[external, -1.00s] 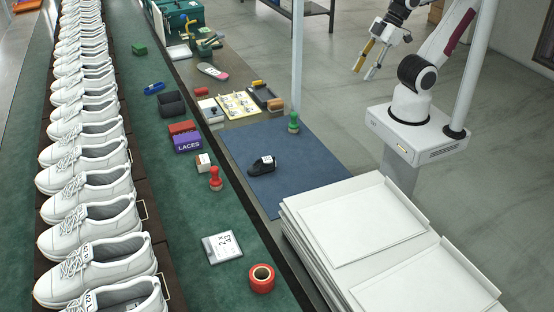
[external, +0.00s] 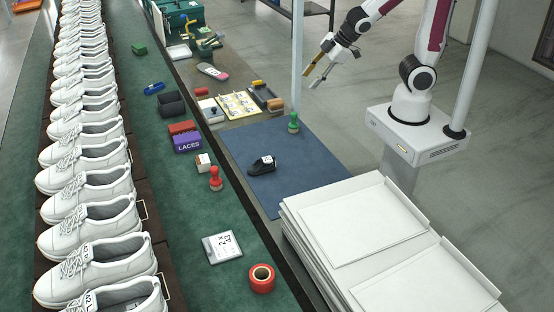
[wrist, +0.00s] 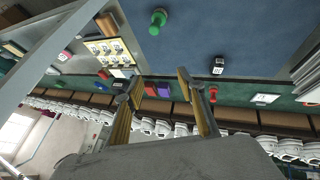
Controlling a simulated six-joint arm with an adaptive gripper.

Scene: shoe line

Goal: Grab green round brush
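The green round brush (external: 293,123) stands upright at the back right corner of the blue mat, beside the pale post. In the wrist view the green brush (wrist: 158,21) shows near the top, beyond my fingertips. My gripper (external: 317,83) is in the air above and to the right of the brush, apart from it. Its two fingers are spread with nothing between them; they also show in the wrist view (wrist: 160,80).
The pale post (external: 298,60) rises close behind the brush. A yellow card board (external: 238,105) and a black tray lie to the left. White box lids (external: 370,225) are stacked in front.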

